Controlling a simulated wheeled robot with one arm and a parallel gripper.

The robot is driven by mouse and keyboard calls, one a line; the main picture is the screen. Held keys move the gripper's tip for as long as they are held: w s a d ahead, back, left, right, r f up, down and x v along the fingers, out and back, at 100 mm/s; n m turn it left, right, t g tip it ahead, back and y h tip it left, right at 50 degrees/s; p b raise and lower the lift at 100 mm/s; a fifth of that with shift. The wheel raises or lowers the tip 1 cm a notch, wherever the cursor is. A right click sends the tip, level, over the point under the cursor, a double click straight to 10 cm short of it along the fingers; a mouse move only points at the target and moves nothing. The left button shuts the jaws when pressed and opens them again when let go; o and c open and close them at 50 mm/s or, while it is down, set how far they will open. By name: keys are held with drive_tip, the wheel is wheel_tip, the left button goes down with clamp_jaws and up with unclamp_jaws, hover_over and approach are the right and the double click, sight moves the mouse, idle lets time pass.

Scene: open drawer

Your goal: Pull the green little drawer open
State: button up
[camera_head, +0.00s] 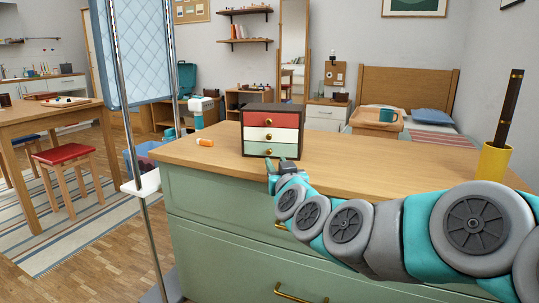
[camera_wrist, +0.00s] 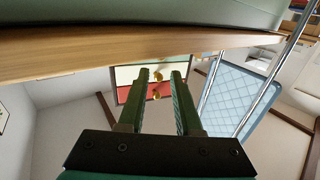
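A small dark chest of drawers (camera_head: 304,114) stands on the wooden top of the green cabinet. Its drawers are red on top, white in the middle and green at the bottom, each with a gold knob. The green little drawer (camera_head: 255,149) looks shut. My gripper (camera_head: 275,164) is in front of and a little below it, apart from the knob as far as I can tell. In the wrist view, which is upside down, my gripper (camera_wrist: 161,76) is open and empty. The red drawer (camera_wrist: 135,94) and gold knobs show behind the fingers; the green front is mostly hidden by the wooden edge.
A yellow cup (camera_head: 494,162) stands at the right.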

sight(269, 152)
drive_tip(key=shift+x, duration=3.55)
drive_tip(key=shift+f, duration=0.1)
clamp_jaws()
drive_tip(key=shift+s, duration=0.1)
